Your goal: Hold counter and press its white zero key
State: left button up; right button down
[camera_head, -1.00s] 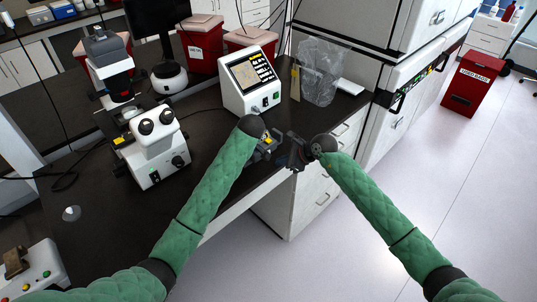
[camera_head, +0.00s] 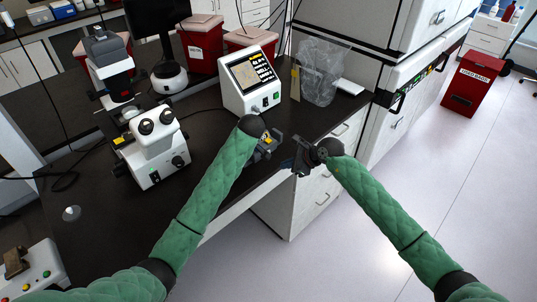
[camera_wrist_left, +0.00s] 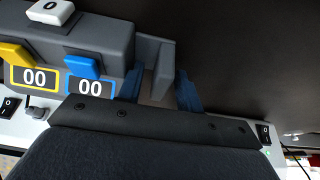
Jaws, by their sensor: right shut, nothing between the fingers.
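The counter (camera_head: 268,146) is a small grey device near the front edge of the dark table. In the left wrist view its white zero key (camera_wrist_left: 50,10) is at the top left, above a yellow key (camera_wrist_left: 17,54) and a blue key (camera_wrist_left: 83,66) with displays reading 00. My left gripper (camera_wrist_left: 160,92) has its blue fingers on either side of the counter's grey grip part and appears shut on it. In the head view the wrist hides part of the counter. My right gripper (camera_head: 290,164) is shut and empty, just right of the counter and apart from it.
A white device with a screen (camera_head: 252,80) stands behind the counter. A microscope (camera_head: 155,145) stands to the left. A clear bag (camera_head: 318,75) is at the back right.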

pick_arm(q)
jog(key=v, duration=1.2)
dwell(0.6)
